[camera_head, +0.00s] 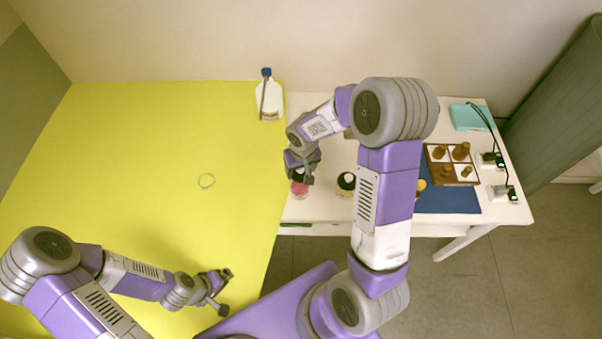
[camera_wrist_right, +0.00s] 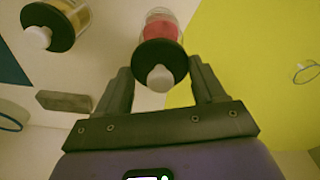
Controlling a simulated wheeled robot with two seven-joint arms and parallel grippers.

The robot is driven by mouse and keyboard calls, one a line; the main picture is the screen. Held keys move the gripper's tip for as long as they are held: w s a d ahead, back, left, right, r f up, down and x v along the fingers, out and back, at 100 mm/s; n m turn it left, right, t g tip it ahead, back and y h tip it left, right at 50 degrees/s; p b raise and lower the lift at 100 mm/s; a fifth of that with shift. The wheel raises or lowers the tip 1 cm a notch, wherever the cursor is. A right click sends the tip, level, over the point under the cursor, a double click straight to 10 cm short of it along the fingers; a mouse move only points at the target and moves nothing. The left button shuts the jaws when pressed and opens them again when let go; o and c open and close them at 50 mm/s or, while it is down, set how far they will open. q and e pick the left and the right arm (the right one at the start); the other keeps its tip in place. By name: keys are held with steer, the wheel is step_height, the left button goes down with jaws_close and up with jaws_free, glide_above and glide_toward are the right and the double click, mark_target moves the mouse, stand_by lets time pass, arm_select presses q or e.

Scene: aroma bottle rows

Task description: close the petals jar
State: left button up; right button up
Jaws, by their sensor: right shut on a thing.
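The petals jar, a clear glass jar with pink-red contents (camera_wrist_right: 165,27), stands near the left edge of the white table; in the head view its pink part (camera_head: 299,189) shows just below my right gripper (camera_head: 303,175). Its black lid with a pale knob (camera_wrist_right: 160,77) lies between the fingers of my right gripper (camera_wrist_right: 160,88), which is shut on it. The lid lines up over the jar's mouth in the wrist view; whether it is fully seated I cannot tell. My left gripper (camera_head: 226,292) is low over the yellow surface, away from the jar, its fingers apart and empty.
A second jar with yellow contents and a black lid (camera_head: 346,181) stands to the right. A blue mat (camera_head: 455,200), a wooden tray with small brown bottles (camera_head: 452,162) and a teal box (camera_head: 469,116) are farther right. A blue-capped bottle (camera_head: 269,98) stands behind. A ring (camera_head: 206,181) lies on yellow.

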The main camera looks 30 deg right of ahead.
step_height(320, 180, up, 5)
steer(key=shift+p, duration=0.3)
arm_select(q)
steer(key=shift+r, duration=0.45)
steer(key=shift+c, duration=0.4)
arm_select(e)
steer(key=shift+a+f, duration=0.1)
steer(key=shift+a, duration=0.05)
arm_select(q)
steer(key=shift+f, duration=0.1)
arm_select(e)
steer(key=s+a+f+n, duration=0.1)
steer(key=s+a+f, duration=0.1)
steer(key=a, duration=0.6)
steer(key=shift+f+n, duration=0.25)
steer(key=shift+n, duration=0.15)
